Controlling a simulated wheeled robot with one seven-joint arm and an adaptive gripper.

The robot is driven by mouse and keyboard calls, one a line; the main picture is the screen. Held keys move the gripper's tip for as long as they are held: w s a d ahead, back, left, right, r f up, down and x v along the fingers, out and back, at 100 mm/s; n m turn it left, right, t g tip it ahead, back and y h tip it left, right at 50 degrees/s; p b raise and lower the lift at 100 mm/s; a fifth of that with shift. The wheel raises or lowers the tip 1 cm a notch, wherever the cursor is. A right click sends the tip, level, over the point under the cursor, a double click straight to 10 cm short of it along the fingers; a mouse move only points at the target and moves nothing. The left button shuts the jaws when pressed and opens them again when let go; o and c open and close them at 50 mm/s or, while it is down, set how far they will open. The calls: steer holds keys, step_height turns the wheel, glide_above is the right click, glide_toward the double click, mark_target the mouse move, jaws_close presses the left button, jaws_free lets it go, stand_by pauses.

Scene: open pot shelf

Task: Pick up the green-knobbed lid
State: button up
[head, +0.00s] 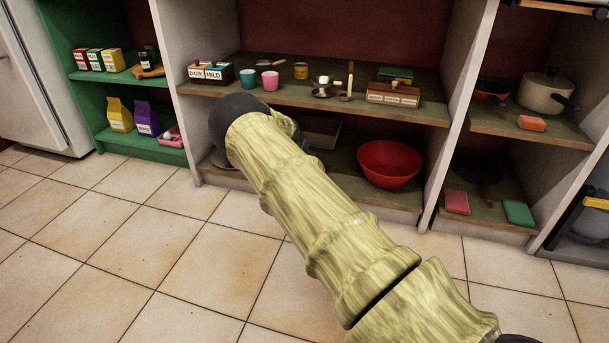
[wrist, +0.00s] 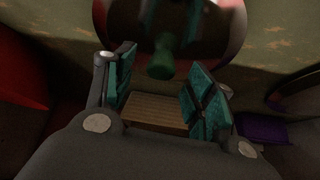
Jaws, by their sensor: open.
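In the wrist view, the green knob (wrist: 162,64) stands out from a dark, glossy lid (wrist: 190,25) with a pale pinkish rim at the top of the picture. My gripper (wrist: 158,72) is open, with one teal-padded finger on each side of the picture. The knob shows just beyond and roughly between the fingertips, with no visible contact. The upper part of the lid is cut off by the picture edge. In the head view, my arm hides the gripper and I cannot make out the lid.
A red bowl (head: 390,163) stands on the lower shelf, right of my arm. A box-like container (head: 322,131) is partly hidden behind my arm. Cups (head: 270,80) and small boxes (head: 392,95) stand on the shelf above. Upright dividers (head: 462,110) bound the bay. The tiled floor in front is clear.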

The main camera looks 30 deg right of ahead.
steer(key=shift+w+d+f, duration=0.2)
steer(key=shift+d+f, duration=0.1)
steer(key=shift+f, duration=0.3)
steer(key=shift+c, duration=0.5)
jaws_close()
steer(key=shift+r, duration=0.2)
